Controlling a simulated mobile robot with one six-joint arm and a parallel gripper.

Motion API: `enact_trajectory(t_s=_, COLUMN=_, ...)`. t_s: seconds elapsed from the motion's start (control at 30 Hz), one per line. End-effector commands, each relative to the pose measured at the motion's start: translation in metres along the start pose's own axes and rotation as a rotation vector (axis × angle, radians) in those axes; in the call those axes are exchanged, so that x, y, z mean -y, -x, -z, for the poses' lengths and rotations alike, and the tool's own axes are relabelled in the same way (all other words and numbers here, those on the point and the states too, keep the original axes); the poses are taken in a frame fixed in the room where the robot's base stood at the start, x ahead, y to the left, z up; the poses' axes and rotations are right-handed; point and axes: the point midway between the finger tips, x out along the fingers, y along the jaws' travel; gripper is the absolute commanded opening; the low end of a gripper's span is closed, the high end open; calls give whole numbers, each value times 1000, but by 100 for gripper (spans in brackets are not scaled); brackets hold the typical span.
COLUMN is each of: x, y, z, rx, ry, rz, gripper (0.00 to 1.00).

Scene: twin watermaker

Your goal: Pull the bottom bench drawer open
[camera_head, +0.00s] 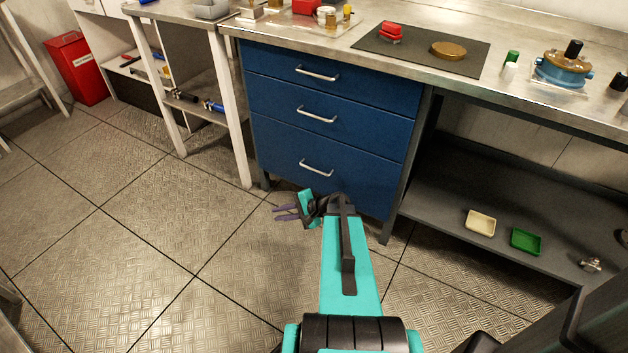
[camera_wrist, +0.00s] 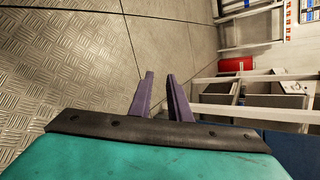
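The blue bench drawer unit (camera_head: 328,125) has three stacked drawers, all closed. The bottom drawer (camera_head: 350,178) is the tallest and carries a silver bar handle (camera_head: 316,168). My gripper (camera_head: 280,212) is low in front of the unit's lower left part, below and left of that handle and apart from it. Its purple fingers point left in the head view. In the wrist view the two fingers (camera_wrist: 160,95) stand apart with nothing between them. There, only a blue strip of the unit (camera_wrist: 300,150) shows at the lower right, and the handle is not visible.
The patterned floor (camera_head: 150,230) left of my gripper is clear. A white table leg (camera_head: 232,120) stands just left of the unit. A low shelf (camera_head: 450,195) with a cream tray (camera_head: 481,222) and a green tray (camera_head: 526,241) lies to the right.

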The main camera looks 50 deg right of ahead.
Motion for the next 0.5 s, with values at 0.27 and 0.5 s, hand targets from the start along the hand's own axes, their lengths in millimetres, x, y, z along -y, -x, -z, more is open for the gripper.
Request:
enact_trajectory(t_s=0.27, x=15, y=48, z=102, rx=-128, ry=-144, rz=253, gripper=17)
enact_trajectory(t_s=0.5, x=23, y=106, z=172, rx=-220, ry=-243, rz=450, gripper=17)
